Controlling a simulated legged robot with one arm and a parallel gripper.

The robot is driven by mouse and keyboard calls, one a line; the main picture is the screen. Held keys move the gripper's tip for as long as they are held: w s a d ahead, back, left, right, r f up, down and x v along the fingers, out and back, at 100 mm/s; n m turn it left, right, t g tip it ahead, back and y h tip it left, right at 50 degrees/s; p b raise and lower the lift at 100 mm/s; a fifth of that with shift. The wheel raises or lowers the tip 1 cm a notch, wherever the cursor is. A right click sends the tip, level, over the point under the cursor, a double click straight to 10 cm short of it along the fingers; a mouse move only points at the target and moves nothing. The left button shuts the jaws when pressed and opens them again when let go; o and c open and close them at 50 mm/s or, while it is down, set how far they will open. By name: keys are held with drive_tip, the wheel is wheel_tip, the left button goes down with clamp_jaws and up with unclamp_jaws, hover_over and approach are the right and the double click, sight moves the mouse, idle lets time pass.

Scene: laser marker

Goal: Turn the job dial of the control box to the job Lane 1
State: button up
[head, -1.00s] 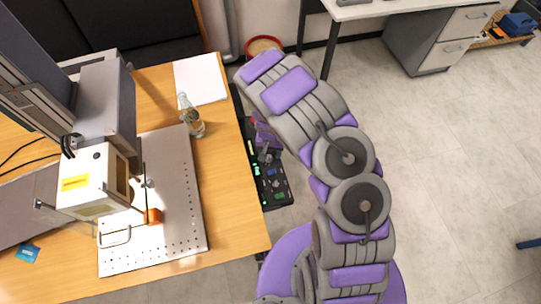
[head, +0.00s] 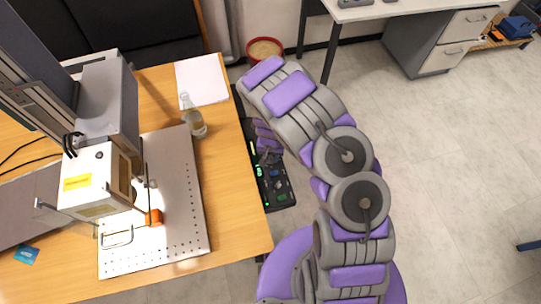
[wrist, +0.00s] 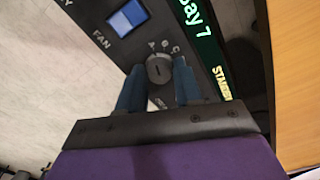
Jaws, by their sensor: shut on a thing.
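The control box (head: 281,196) is a dark panel beside the table's right edge, partly hidden by my arm in the head view. In the wrist view its black face (wrist: 93,12) carries a small round grey dial (wrist: 158,69) with the letters A, B and C beside it. My gripper (wrist: 158,72) has its two blue fingers on either side of this dial, shut on it. A green-lit display (wrist: 203,45) to the right reads "Bay 7", with "STANDBY" partly visible below. In the head view my gripper (head: 267,150) is over the box, its fingertips unclear.
A blue-white lit switch (wrist: 127,17) sits near the label FAN. The wooden table (head: 235,225) holds a laser machine (head: 95,180), a perforated plate (head: 185,240), a glass bottle (head: 194,122) and white paper (head: 202,80). Open floor lies to the right.

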drive_tip(key=shift+c, duration=1.3)
drive_tip(key=shift+s, duration=0.1)
drive_tip(key=shift+m+p, duration=0.5)
drive_tip(key=shift+m, duration=0.8)
drive_tip(key=shift+f+m, duration=0.1)
drive_tip(key=shift+m, duration=1.4)
drive_tip(key=o, duration=1)
drive_tip(key=shift+a, duration=0.1)
